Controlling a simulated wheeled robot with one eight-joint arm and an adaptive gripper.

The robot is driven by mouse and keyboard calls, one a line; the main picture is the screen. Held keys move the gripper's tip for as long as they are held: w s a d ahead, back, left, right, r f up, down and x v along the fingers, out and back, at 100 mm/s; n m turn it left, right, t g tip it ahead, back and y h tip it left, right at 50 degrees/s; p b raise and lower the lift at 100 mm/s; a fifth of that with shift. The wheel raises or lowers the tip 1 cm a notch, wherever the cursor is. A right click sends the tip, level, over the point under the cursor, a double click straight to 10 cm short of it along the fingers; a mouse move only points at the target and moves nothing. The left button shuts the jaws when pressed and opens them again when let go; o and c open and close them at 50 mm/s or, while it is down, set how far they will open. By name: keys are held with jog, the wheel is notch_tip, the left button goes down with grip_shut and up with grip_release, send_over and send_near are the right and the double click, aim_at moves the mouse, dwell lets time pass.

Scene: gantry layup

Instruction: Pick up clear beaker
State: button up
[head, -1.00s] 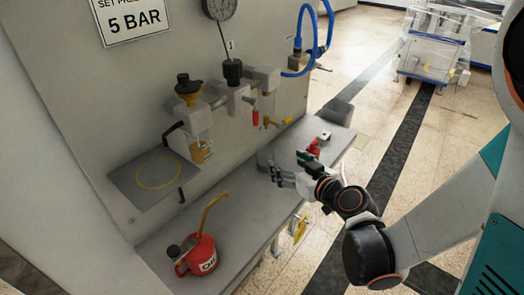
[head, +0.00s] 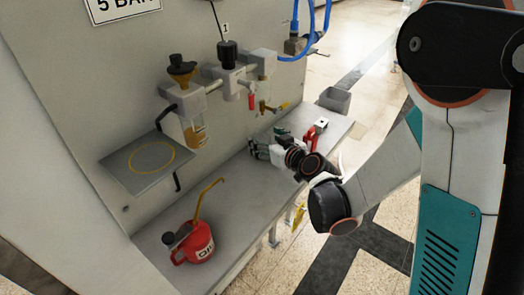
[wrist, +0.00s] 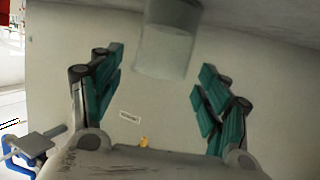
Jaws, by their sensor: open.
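A clear beaker (wrist: 164,48) shows in the wrist view at the top middle, cut off by the upper edge. It is see-through and greyish, and appears between the fingers in the picture. My gripper (wrist: 158,72) is open, with one teal-padded finger on each side; I see no contact with the beaker. In the head view my gripper (head: 258,151) is low over the far half of the grey shelf, close to the wall panel. I cannot make out the beaker in the head view; my gripper may hide it.
A red oil can (head: 196,243) stands on the near end of the shelf (head: 232,213). A small wall plate (head: 122,178) with a yellow ring, an amber filter bowl (head: 195,134) and valves project above. A grey bin (head: 335,99) and red object (head: 312,136) are at the far end.

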aim_at(258, 136)
jog(key=x, duration=0.3)
jog(key=shift+f+b, duration=0.1)
jog(key=shift+b, duration=0.25)
jog(key=c, duration=1.2)
jog(key=shift+r, duration=0.25)
